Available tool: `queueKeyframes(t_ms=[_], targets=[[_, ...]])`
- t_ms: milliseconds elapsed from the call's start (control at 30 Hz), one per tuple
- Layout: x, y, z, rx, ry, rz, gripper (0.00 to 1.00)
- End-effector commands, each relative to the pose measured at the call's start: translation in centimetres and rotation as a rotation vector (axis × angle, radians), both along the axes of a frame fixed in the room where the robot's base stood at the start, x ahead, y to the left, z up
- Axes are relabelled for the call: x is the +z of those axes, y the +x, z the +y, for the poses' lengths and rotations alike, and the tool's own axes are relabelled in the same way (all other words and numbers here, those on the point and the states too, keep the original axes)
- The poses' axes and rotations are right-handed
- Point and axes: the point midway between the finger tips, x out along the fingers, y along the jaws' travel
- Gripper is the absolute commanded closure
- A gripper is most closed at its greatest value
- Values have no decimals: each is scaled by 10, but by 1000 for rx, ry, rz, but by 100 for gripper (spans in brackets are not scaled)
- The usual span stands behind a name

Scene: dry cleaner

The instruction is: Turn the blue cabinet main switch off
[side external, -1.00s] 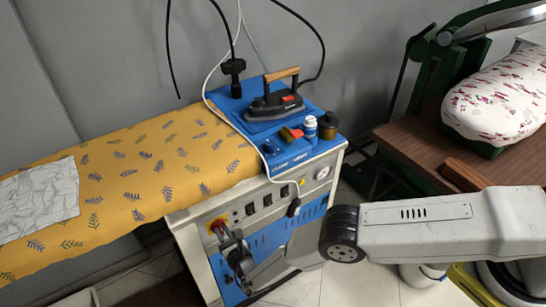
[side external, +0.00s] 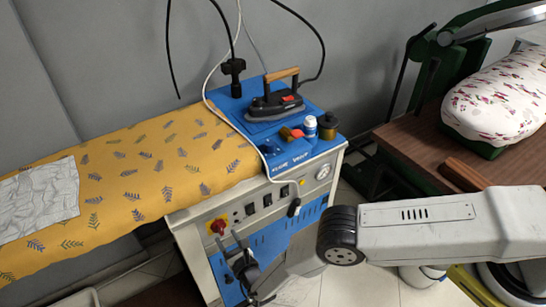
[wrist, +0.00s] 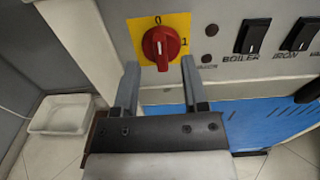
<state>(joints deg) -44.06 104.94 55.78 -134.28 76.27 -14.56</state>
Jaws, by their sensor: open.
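My gripper (side external: 235,243) is open, just below and in front of the switch. In the wrist view its two fingertips (wrist: 160,65) are spread either side of the knob's lower end, apart from it, with nothing between them.
Black BOILER (wrist: 252,36) and IRON (wrist: 300,34) rocker switches sit right of the knob. An iron (side external: 275,102) and small bottles stand on the cabinet top. A yellow ironing board (side external: 150,165) juts out at left. A white tray (wrist: 60,114) lies on the floor.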

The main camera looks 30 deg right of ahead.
Motion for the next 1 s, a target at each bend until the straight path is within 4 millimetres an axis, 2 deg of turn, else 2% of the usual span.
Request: queueKeyframes(t_ms=[300, 433, 1000], targets=[[-1, -36, 1, 2, -2, 2, 44], [-1, -44, 0, 1, -1, 2, 44], [2, -45, -3, -16, 4, 7, 44]])
